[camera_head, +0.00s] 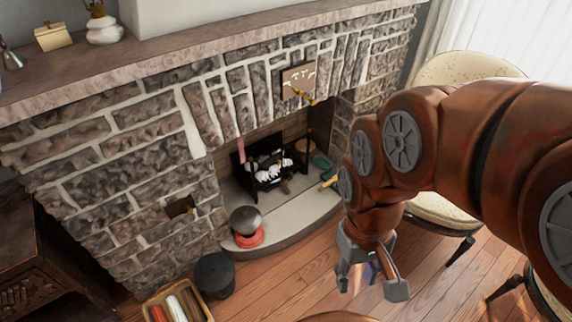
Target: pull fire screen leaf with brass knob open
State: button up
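The fireplace opening (290,140) is in the middle of the picture, with a black fire grate (268,166) on its hearth. I cannot clearly make out a fire screen leaf. A brown plate with a pale pattern (298,77) is on the stone above the opening, and a brass-coloured piece (306,97) juts out at its lower edge. A small dark plate (179,207) with a small brass-coloured bit is on the stone left of the opening. My gripper (370,284) points down in front of the hearth, to the right, its fingers apart and apparently empty.
A grey round pot on a red base (246,222) stands on the hearth's left. A dark bucket (215,274) and a wooden crate (176,302) stand on the floor at lower left. Cream chairs (462,68) are at right. Wooden floor (300,275) before the hearth is clear.

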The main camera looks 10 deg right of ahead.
aim_at(280, 162)
jog(key=k, duration=0.55)
jog(key=u, duration=0.7)
jog(key=i, duration=1.2)
jog(key=z, duration=0.85)
jog(key=i, duration=0.25)
jog(key=z, duration=0.3)
